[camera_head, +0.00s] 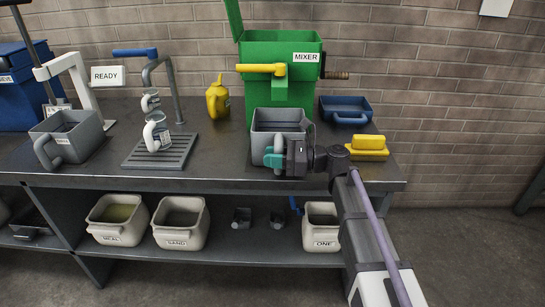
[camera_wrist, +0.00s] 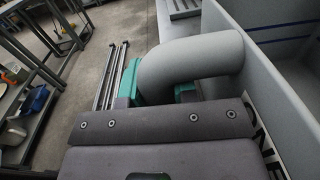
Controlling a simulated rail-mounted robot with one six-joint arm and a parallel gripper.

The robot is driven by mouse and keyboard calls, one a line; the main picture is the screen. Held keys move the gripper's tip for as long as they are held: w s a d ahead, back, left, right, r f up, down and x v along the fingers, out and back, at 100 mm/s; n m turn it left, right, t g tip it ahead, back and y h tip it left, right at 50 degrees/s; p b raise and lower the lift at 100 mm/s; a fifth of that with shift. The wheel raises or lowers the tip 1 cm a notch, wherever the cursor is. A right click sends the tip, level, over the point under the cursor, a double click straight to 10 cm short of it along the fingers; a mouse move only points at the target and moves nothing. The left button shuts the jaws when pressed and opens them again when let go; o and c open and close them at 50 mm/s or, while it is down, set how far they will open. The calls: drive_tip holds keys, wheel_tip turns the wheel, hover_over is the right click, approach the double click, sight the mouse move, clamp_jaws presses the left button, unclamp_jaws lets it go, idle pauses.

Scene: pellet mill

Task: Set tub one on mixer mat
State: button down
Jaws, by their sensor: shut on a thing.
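A grey tub (camera_head: 262,143) with a curved handle is at the worktop's front, just before the green mixer (camera_head: 265,100), which is labelled MIXER. My gripper (camera_head: 277,158) is shut on the tub's handle, at its front. In the wrist view the teal fingers (camera_wrist: 155,88) close around the grey handle (camera_wrist: 200,55). The tub's wall has a label, only partly in sight. The tub looks upright; I cannot tell whether it touches the surface. A mixer mat under it cannot be made out clearly. A pale bin on the lower shelf (camera_head: 322,244) reads ONE.
A blue tray (camera_head: 346,110) and a yellow block (camera_head: 367,146) are to the right. A yellow jug (camera_head: 218,98) stands left of the mixer. Another grey tub (camera_head: 68,140) and a drain grate (camera_head: 160,153) are further left. Bins marked MEAL (camera_head: 117,218) and SAND (camera_head: 180,222) are below.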

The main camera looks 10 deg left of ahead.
drive_tip(key=shift+f, duration=0.1)
idle(0.6)
drive_tip(key=shift+f+b, duration=0.2)
drive_tip(key=shift+b, duration=0.15)
drive_tip(key=c, duration=0.8)
unclamp_jaws()
drive_tip(key=shift+o, duration=0.2)
drive_tip(key=o, duration=0.8)
drive_tip(key=shift+c, duration=0.2)
drive_tip(key=shift+w+d, duration=0.15)
drive_tip(key=shift+d, duration=2.1)
drive_tip(key=shift+w+d, duration=0.15)
drive_tip(key=shift+d, duration=2.1)
